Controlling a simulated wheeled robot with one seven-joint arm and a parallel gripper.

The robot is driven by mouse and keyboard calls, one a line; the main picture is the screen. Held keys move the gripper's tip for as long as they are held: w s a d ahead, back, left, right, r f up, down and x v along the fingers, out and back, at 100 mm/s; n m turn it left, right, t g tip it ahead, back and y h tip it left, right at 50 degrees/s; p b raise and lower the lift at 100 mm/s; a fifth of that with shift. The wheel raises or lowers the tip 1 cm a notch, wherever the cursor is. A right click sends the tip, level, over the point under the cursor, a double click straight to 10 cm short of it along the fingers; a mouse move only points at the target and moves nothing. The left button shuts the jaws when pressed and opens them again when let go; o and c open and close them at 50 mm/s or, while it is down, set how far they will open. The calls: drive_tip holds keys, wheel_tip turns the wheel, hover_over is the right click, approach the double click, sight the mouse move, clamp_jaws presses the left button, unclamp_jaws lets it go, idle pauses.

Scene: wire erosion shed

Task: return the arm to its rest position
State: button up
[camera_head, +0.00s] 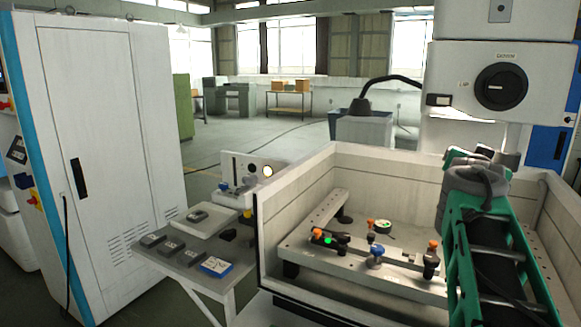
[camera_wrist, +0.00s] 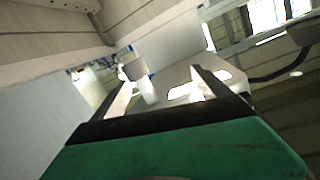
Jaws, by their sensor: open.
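My arm, green and grey, rises at the right of the head view, in front of the right part of the white-walled machine tub (camera_head: 345,162). My gripper (camera_wrist: 162,78) shows in the wrist view as a green body with a dark band and two fingers spread apart. It is open, and I see nothing held between the fingers. A pale, bright structure lies beyond them. In the head view I cannot make out the fingers.
A fixture plate (camera_head: 385,283) with several orange- and blue-knobbed clamps sits inside the tub. The machine head (camera_head: 490,80) with a black dial stands above at right. A side table (camera_head: 190,276) holds small grey devices. A white cabinet (camera_head: 95,150) stands left. Open floor lies behind.

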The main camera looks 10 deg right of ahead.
drive_tip(key=s+a+f+n+g+y, duration=0.1)
drive_tip(key=a+f+g+y, duration=0.1)
drive_tip(key=f, duration=0.7)
drive_tip(key=s+a+f+n+g+y, duration=0.1)
drive_tip(key=a+f+n+g+y, duration=0.15)
drive_tip(key=f, duration=0.65)
drive_tip(key=s+a+f+n+g+y, duration=0.2)
drive_tip(key=s+a+f+y, duration=0.3)
drive_tip(key=a+f, duration=0.6)
drive_tip(key=s+a+f+n+g+y+p, duration=0.1)
drive_tip(key=s+a+f+n, duration=0.1)
drive_tip(key=s+a+f, duration=0.35)
drive_tip(key=s+a+f+n+g+y+p, duration=0.1)
drive_tip(key=s+a+f+g+p, duration=0.15)
drive_tip(key=a, duration=0.55)
drive_tip(key=a+r+n+t+p, duration=0.1)
drive_tip(key=a+r+n, duration=0.2)
drive_tip(key=a, duration=0.6)
drive_tip(key=shift+s+a+r+n+t+y, duration=0.25)
drive_tip(key=shift+s+n+t+y, duration=0.1)
drive_tip(key=shift+s+n+t, duration=0.1)
